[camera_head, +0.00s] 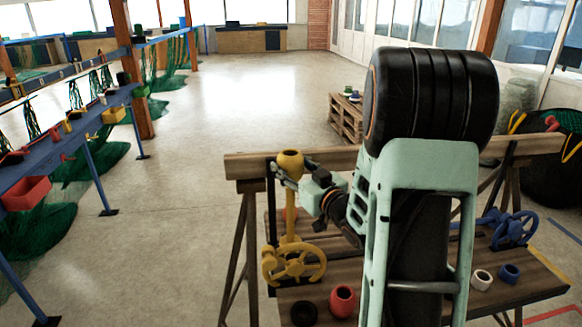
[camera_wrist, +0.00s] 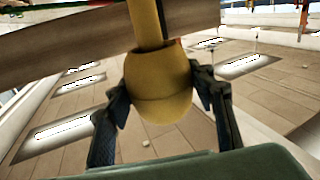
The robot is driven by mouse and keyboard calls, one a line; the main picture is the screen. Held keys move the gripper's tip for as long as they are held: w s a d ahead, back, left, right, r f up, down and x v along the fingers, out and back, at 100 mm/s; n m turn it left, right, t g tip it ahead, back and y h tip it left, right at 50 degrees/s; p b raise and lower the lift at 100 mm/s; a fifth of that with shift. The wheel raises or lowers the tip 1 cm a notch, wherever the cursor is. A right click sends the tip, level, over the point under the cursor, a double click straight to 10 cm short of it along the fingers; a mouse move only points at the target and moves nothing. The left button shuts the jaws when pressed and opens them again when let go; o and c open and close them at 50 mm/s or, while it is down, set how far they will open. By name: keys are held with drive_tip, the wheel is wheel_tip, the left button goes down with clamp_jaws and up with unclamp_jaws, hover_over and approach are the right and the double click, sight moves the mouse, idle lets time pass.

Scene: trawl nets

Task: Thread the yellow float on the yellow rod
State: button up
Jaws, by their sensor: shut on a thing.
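The yellow float (camera_head: 290,162) is held at the top of the upright yellow rod (camera_head: 291,212), which stands on a yellow handwheel (camera_head: 294,264) at the bench's left end. My gripper (camera_head: 284,174) reaches in from the right and is shut on the float. In the wrist view the float (camera_wrist: 158,85) sits between the two dark fingers of my gripper (camera_wrist: 162,100). The rod (camera_wrist: 146,24) meets the float's end there, roughly in line with it. The contact is hidden, so I cannot tell whether the rod has entered the hole.
On the wooden bench (camera_head: 535,285) lie a red float (camera_head: 342,300), a black float (camera_head: 304,314), a white float (camera_head: 481,280) and a blue float (camera_head: 509,273). A blue handwheel (camera_head: 513,230) stands at the right. A wooden beam (camera_head: 240,166) runs behind the rod. My arm hides the bench's middle.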

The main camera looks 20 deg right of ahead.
drive_tip(key=shift+f, duration=0.15)
drive_tip(key=o, duration=1.3)
drive_tip(key=shift+c, duration=0.2)
drive_tip(key=s+d, duration=0.2)
drive_tip(key=s, duration=1)
